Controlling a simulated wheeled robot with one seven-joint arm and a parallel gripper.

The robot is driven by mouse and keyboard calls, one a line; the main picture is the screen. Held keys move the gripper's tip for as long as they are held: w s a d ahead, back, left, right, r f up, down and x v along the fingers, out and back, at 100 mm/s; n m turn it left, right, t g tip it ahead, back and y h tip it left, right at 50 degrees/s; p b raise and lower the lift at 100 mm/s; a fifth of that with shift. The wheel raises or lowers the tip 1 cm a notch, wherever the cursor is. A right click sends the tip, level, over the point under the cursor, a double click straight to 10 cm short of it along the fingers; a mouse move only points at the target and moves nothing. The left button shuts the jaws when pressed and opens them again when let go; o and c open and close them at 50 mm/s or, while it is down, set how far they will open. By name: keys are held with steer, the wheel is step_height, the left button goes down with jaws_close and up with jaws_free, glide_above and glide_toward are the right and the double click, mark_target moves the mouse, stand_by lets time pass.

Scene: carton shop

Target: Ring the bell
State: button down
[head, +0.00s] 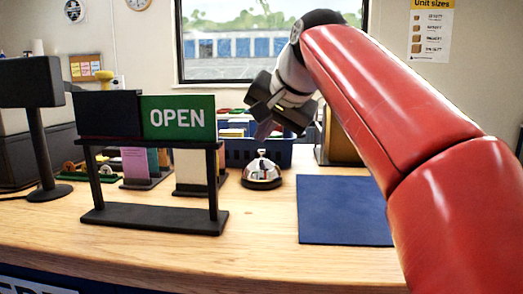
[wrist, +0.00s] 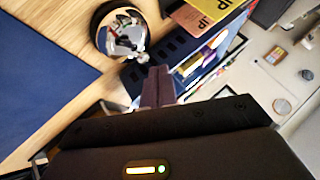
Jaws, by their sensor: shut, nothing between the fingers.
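The bell (head: 262,172) is a shiny silver dome on a dark base. It stands upright on the wooden counter, left of the blue mat. In the wrist view the bell (wrist: 122,30) shows near the top, left of centre, beyond my fingertips. My gripper (head: 264,130) is above the bell in the head view, tilted down and to the left, and apart from it. The fingers are together and empty; in the wrist view my gripper (wrist: 158,72) points up toward the bell.
The blue mat (head: 343,210) lies right of the bell. An OPEN sign on a black stand (head: 150,215) stands at left front. A blue basket (head: 273,152) with goods is behind the bell. A dark screen on a stand (head: 35,120) is at far left. The front counter (head: 270,265) is clear.

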stand_by(0.3)
steer(key=shift+f, duration=0.45)
steer(key=shift+f+b, duration=0.5)
steer(key=shift+b, duration=0.1)
stand_by(0.4)
steer(key=shift+r, duration=0.2)
steer(key=shift+r+p, duration=0.8)
steer(key=shift+p, duration=0.25)
step_height(320, 180, up, 3)
steer(key=p, duration=0.3)
steer(key=shift+r, duration=0.95)
